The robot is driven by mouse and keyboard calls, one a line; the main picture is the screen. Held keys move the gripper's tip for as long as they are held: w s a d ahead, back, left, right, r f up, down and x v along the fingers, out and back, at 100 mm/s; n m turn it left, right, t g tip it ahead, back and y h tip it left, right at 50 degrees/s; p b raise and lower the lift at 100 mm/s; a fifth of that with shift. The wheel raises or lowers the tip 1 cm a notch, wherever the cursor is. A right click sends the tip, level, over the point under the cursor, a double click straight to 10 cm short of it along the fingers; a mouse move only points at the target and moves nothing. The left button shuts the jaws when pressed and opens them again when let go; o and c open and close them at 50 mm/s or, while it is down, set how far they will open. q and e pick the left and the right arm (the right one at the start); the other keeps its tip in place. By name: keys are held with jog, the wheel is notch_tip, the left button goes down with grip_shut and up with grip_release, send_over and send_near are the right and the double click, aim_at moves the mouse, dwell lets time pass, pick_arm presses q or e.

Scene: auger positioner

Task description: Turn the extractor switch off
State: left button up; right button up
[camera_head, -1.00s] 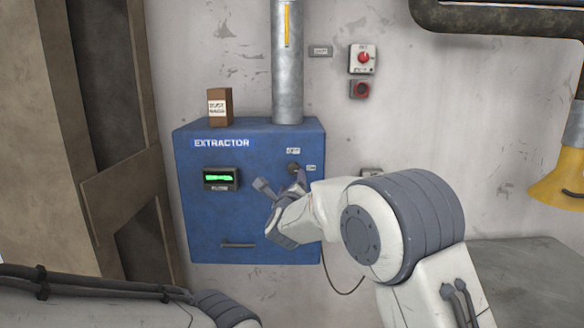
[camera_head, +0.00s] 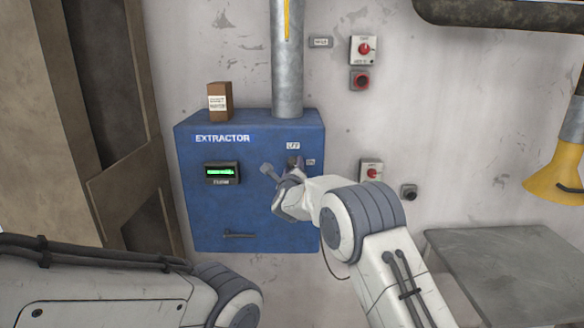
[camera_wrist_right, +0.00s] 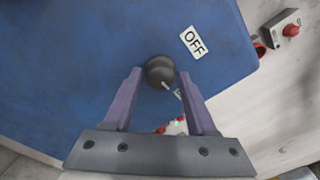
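The blue extractor box (camera_head: 205,240) stands against the wall, with its dark round switch knob (camera_wrist_right: 160,72) at the upper right of the front. An OFF label (camera_head: 293,146) sits above the knob and an ON label (camera_head: 310,162) to its right. My right gripper (camera_head: 280,170) is at the knob and partly hides it in the head view. In the right wrist view its fingers are apart, with the knob between or just beyond the tips; contact cannot be told. A pale pointer mark shows beside the knob, away from the OFF label (camera_wrist_right: 194,42). My left gripper is out of view.
A small brown box (camera_head: 219,103) stands on the extractor beside a vertical metal pipe (camera_head: 287,75). Red-knobbed switch boxes (camera_head: 363,50) (camera_head: 371,172) are on the wall to the right. A grey bench (camera_head: 500,265) is at lower right. A green-lit display (camera_head: 221,172) is on the extractor.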

jog(key=shift+a, duration=0.1)
grip_shut()
jog(key=shift+f+n+b, duration=0.15)
jog(key=shift+n+b, duration=0.65)
jog(key=shift+b, duration=0.3)
jog(key=shift+n+b, duration=0.75)
jog(key=shift+n, duration=0.15)
jog(key=n+b, duration=0.2)
jog(key=n, duration=0.1)
jog(key=shift+n, duration=0.3)
jog(key=n, duration=0.2)
jog(key=shift+n+b, duration=0.35)
jog(key=shift+n, duration=0.05)
jog(key=n, duration=0.2)
jog(key=shift+n+y, duration=0.3)
jog(key=shift+n, duration=0.1)
jog(key=n, duration=0.5)
jog(key=shift+r+n+t, duration=0.2)
jog(key=shift+n+t, duration=0.1)
jog(key=shift+n, duration=0.1)
